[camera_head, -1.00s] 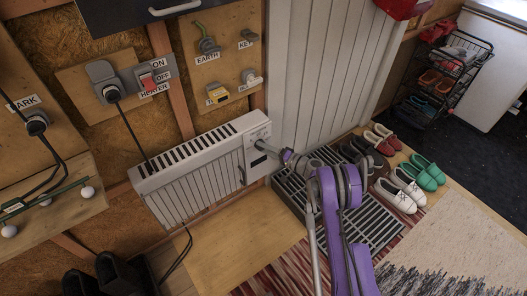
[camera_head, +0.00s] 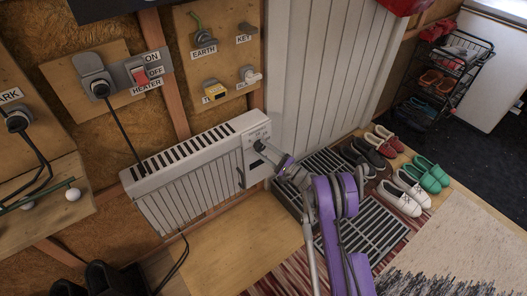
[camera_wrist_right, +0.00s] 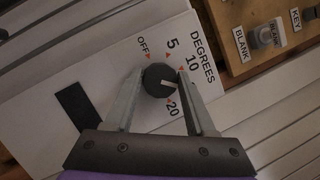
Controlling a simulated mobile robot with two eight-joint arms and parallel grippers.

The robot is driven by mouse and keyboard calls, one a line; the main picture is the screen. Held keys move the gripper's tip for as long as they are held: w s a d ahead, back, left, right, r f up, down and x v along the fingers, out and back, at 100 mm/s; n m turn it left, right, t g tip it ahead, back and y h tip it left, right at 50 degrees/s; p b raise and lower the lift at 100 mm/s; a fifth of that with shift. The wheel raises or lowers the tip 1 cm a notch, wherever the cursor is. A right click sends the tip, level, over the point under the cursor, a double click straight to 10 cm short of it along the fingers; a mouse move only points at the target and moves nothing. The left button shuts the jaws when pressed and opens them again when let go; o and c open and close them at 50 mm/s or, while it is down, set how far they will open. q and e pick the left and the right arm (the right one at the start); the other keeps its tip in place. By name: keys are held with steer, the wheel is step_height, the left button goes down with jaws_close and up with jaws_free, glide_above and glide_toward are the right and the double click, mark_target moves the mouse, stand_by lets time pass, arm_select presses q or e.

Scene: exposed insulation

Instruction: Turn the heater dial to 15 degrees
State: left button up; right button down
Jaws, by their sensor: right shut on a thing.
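The white heater (camera_head: 185,185) hangs low on the wall, with a control panel at its right end. My right gripper (camera_head: 262,147) is at that panel in the head view and hides the dial there. In the right wrist view the dark round dial (camera_wrist_right: 160,80) sits between the two fingers of my right gripper (camera_wrist_right: 160,76), which is shut on it. The dial's pale pointer line points right and slightly down, between the 10 and 20 marks. The right finger covers the scale where the pointer aims. OFF, 5, 10 and 20 are readable. My left gripper is not in view.
A heater switch (camera_head: 138,72) and plugs are on the wall boards above. A dark floor grate (camera_head: 365,225) and several pairs of shoes (camera_head: 405,190) lie to the right. A shoe rack (camera_head: 445,70) stands at the back right.

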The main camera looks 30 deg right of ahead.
steer(key=shift+m, duration=0.5)
steer(key=shift+c, duration=1.2)
jaws_free()
steer(key=p+v, duration=0.1)
steer(key=v, duration=0.9)
steer(key=shift+s+f, duration=0.2)
steer(key=shift+s, duration=0.2)
